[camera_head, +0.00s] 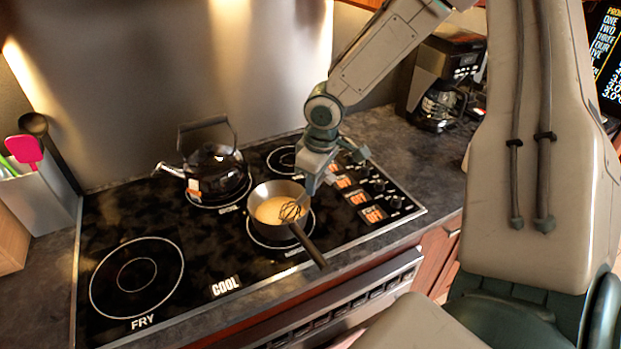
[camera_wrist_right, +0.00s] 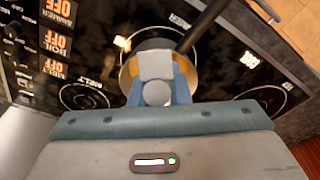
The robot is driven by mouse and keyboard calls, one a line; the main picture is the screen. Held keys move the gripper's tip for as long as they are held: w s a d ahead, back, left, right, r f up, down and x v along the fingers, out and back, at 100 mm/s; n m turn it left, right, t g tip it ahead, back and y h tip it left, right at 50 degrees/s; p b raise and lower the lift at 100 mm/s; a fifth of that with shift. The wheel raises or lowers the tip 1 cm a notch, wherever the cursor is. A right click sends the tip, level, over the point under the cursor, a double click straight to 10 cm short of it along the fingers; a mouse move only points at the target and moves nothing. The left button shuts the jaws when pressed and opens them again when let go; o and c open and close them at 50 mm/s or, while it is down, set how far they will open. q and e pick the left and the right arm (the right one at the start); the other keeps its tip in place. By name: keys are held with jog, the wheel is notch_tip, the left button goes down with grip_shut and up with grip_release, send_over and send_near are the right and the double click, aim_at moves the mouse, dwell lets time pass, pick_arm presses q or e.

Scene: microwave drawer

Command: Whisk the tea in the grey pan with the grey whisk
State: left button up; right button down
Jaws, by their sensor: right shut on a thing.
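The grey pan (camera_head: 262,193) sits on a front burner of the black stove, with light brown tea (camera_head: 268,209) in it. Its dark handle (camera_head: 309,246) points toward the stove's front edge. My right gripper (camera_head: 314,183) is above the pan's right side, shut on the grey whisk (camera_head: 292,210). The whisk's wire head is down inside the pan, at the tea. In the right wrist view my gripper (camera_wrist_right: 158,80) covers most of the pan, whose rim (camera_wrist_right: 126,78) shows around it. The whisk's handle is mostly hidden by the fingers. My left gripper is not seen.
A dark kettle (camera_head: 215,172) stands on the burner behind and left of the pan. Stove knobs (camera_head: 378,185) lie to the right. A coffee maker (camera_head: 443,85) stands at the back right and a utensil holder (camera_head: 39,200) at the left. The front-left burner (camera_head: 137,276) is bare.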

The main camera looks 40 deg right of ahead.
jog(key=s+d+r+p, duration=0.2)
jog(key=d+r+p, duration=0.2)
jog(key=r+p, duration=0.4)
jog(key=shift+s+p, duration=0.25)
jog(key=shift+p, duration=0.45)
dwell(0.3)
dwell(0.4)
jog(key=shift+d, duration=0.1)
notch_tip(320, 180, up, 4)
dwell(0.6)
